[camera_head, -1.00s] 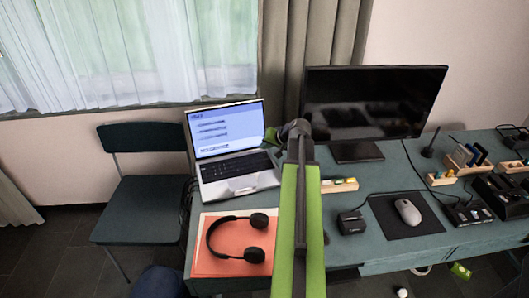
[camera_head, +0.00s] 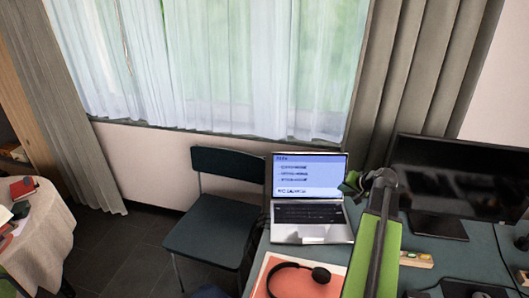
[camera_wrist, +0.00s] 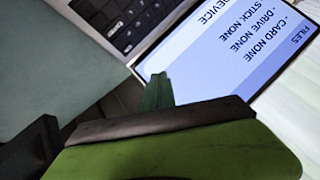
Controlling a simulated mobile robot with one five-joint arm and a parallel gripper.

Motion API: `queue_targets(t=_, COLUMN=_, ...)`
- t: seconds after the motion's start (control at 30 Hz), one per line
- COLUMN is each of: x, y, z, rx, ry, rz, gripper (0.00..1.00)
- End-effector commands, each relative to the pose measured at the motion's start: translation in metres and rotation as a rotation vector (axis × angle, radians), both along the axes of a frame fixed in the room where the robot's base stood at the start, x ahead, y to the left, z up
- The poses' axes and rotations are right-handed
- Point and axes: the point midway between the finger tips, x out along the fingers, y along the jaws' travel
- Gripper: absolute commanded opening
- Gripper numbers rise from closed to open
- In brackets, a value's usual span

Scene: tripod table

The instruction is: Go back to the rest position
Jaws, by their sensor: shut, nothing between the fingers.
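My green and black arm reaches out over the desk (camera_head: 483,262) in the head view. My gripper (camera_head: 350,184) is at its far end, in front of the laptop's right edge. In the wrist view my gripper's green fingertips (camera_wrist: 157,90) are together with nothing held between them. The open laptop (camera_head: 313,234) stands behind and left of it, and its lit screen (camera_wrist: 235,45) and keyboard fill the top of the wrist view. I cannot tell the exact gap between gripper and laptop.
A black monitor (camera_head: 440,226) stands right of my arm. Headphones (camera_head: 318,275) lie on an orange sheet at the desk's front. A dark chair (camera_head: 215,225) stands left of the desk. A cloth-covered table (camera_head: 45,245) is at far left, with open floor between.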

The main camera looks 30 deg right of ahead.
Motion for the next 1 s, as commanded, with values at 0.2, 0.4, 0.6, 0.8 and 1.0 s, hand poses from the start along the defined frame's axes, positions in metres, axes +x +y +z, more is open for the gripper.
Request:
queue_targets(t=0.2, x=0.040, y=0.048, z=0.007, rx=0.000, ry=-0.001, rz=0.085, gripper=0.00)
queue_targets(t=0.4, x=0.115, y=0.186, z=0.018, rx=-0.013, ry=0.014, rz=0.304, gripper=0.00)
queue_targets(t=0.6, x=0.136, y=0.356, z=0.013, rx=-0.067, ry=0.127, rz=0.581, gripper=0.00)
queue_targets(t=0.8, x=0.093, y=0.495, z=-0.001, rx=-0.158, ry=0.326, rz=0.828, gripper=0.00)
queue_targets(t=1.0, x=0.016, y=0.524, z=-0.018, rx=-0.280, ry=0.619, rz=0.897, gripper=0.00)
